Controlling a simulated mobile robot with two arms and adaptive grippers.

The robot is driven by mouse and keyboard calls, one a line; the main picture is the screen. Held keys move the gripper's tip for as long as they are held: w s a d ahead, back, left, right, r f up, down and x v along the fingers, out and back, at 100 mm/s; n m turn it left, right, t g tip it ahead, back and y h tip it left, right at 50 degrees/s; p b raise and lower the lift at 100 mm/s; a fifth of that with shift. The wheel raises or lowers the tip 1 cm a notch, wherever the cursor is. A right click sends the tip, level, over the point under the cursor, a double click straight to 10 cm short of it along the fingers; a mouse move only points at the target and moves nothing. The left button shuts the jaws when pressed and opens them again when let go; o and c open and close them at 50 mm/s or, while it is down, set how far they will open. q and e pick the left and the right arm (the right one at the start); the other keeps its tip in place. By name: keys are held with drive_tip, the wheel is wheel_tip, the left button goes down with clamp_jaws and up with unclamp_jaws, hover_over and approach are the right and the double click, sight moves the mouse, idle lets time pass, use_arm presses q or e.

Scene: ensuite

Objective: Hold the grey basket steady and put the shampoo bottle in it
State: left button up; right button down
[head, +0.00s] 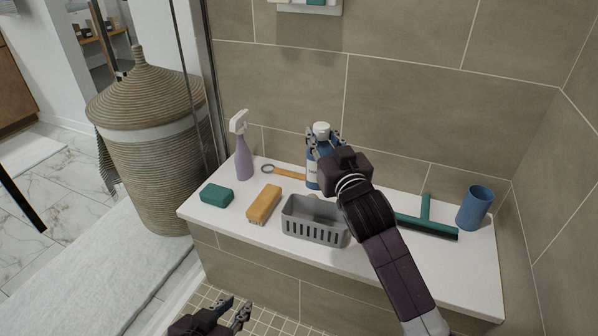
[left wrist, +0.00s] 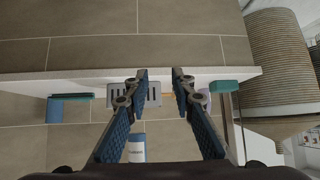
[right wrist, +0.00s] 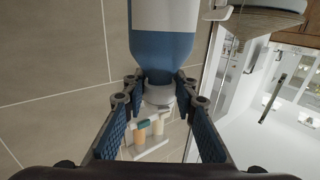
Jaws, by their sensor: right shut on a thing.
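The grey basket (head: 314,229) stands upright at the ledge's front edge and looks empty. The shampoo bottle (head: 313,172) is blue with a white label and white cap, upright just behind the basket; I cannot tell whether its base touches the ledge. My right gripper (head: 325,142) is shut on its upper end; the right wrist view shows the bottle (right wrist: 163,45) with its cap between the fingers. My left gripper (head: 234,306) is open and empty, low in front of the ledge. In the left wrist view the basket (left wrist: 152,93) appears beyond the parted fingertips, not touched.
On the white ledge (head: 210,214) are a green sponge (head: 216,195), an orange brush (head: 264,204) and a purple spray bottle (head: 243,158) at left. A squeegee (head: 427,222) and a blue cup (head: 475,208) are at right. A wicker hamper (head: 155,165) stands further left.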

use_arm(q)
drive_tip(key=w+d+r+t+h, duration=0.1)
drive_tip(key=w+d+r+t, duration=0.1)
drive_tip(key=w, duration=0.8)
drive_tip(key=w+d+r+t, duration=0.1)
drive_tip(key=w+d+r, duration=0.15)
drive_tip(key=w, duration=0.75)
drive_tip(key=x, duration=1.2)
drive_tip(key=shift+w+a+r, duration=0.1)
drive_tip(key=shift+w+r, duration=0.1)
drive_tip(key=shift+r, duration=0.05)
drive_tip(key=shift+m, duration=0.3)
clamp_jaws()
